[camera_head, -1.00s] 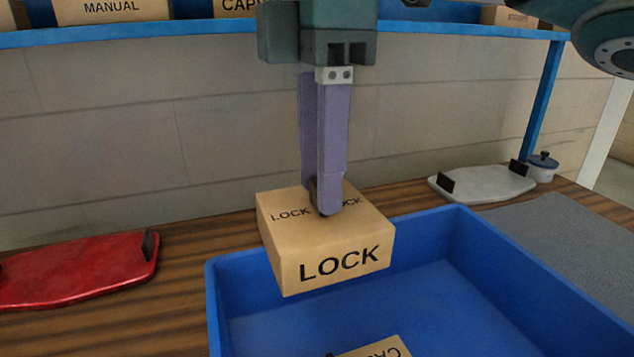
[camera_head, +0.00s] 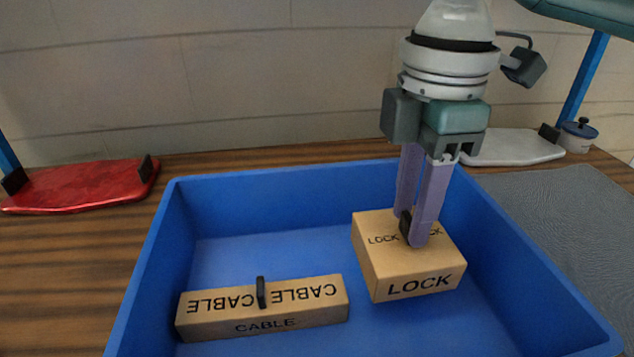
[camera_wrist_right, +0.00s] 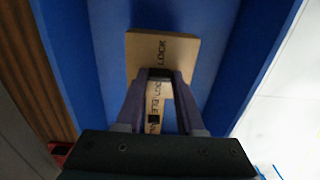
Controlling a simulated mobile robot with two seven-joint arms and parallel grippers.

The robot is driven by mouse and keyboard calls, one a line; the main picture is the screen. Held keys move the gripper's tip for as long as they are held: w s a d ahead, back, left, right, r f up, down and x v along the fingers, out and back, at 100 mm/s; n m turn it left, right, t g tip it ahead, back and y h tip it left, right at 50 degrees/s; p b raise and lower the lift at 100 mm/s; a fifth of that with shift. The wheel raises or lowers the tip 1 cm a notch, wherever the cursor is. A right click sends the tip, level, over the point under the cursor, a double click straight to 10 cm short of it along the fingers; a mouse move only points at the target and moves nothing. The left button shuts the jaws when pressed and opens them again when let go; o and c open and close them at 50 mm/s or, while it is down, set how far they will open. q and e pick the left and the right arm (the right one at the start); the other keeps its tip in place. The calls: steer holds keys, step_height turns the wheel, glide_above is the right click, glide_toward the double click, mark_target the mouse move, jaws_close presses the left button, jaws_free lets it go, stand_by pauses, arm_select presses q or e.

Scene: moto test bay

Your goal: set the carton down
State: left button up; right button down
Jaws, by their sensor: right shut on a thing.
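The carton (camera_head: 405,270) is a brown box marked LOCK with a small black tab on top. My right gripper (camera_head: 413,235) is shut on that tab and holds the carton upright inside the blue crate (camera_head: 240,190), at its right side. I cannot tell whether the carton's underside touches the crate floor. The carton also shows in the right wrist view (camera_wrist_right: 185,50) between and beyond the fingers. My left gripper is not in view.
A long brown CABLE box (camera_head: 300,315) with a black tab lies in the crate, left of the carton. A red panel (camera_head: 80,187) lies left of the crate. A grey panel (camera_head: 515,147) and a lidded pot (camera_head: 577,136) stand behind right. Crate floor between the boxes is clear.

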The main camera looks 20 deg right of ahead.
mark_target(402, 257)
step_height(402, 257, down, 7)
steer(key=shift+f+b, duration=0.15)
steer(key=shift+b, duration=0.45)
steer(key=shift+f, duration=0.15)
steer(key=c, duration=0.5)
jaws_free()
step_height(402, 257, up, 11)
steer(key=shift+r+p, duration=0.2)
steer(key=shift+p, duration=1)
steer(key=shift+r, duration=0.5)
